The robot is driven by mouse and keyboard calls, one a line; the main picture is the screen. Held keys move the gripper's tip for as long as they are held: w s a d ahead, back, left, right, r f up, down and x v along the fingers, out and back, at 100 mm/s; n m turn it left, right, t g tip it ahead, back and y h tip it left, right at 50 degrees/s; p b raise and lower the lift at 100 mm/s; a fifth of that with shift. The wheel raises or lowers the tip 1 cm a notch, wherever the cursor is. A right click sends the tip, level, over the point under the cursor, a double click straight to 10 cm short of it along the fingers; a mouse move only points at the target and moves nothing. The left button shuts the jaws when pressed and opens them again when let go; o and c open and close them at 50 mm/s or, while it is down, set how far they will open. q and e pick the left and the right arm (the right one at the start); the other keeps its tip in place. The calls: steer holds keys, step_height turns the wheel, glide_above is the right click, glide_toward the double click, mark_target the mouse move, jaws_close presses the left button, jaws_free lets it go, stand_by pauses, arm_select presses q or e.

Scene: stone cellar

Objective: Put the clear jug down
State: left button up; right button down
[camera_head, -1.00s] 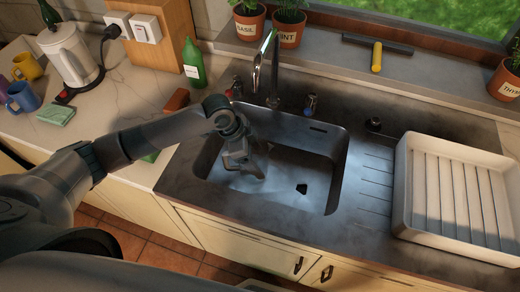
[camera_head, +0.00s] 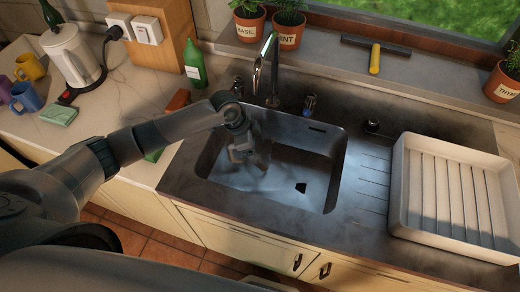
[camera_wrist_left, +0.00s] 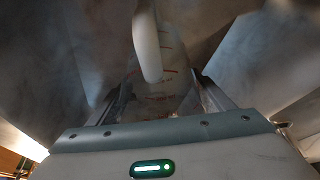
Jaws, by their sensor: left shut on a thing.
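My left gripper (camera_head: 250,156) is down inside the dark metal sink basin (camera_head: 311,167), toward its left side. In the left wrist view its two fingers (camera_wrist_left: 158,92) are shut on the clear jug (camera_wrist_left: 170,70), which has red measuring marks and a pale, thick handle (camera_wrist_left: 147,45). The jug is see-through and hard to make out in the head view, where my gripper covers most of it. I cannot tell whether its base touches the basin floor. My right gripper is out of view.
A tap (camera_head: 272,75) stands behind the basin. A white draining rack (camera_head: 397,205) fills the right counter. A green bottle (camera_head: 194,65), white kettle (camera_head: 75,55), mugs (camera_head: 25,97) and a green cloth (camera_head: 59,116) are on the left counter. The basin's right half looks clear.

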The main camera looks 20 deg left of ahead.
arm_select(q)
steer(key=shift+f, duration=0.1)
steer(key=o, duration=1.2)
steer(key=b+v, duration=0.2)
steer(key=v, duration=1)
steer(key=shift+b, duration=0.4)
steer(key=shift+r, duration=0.2)
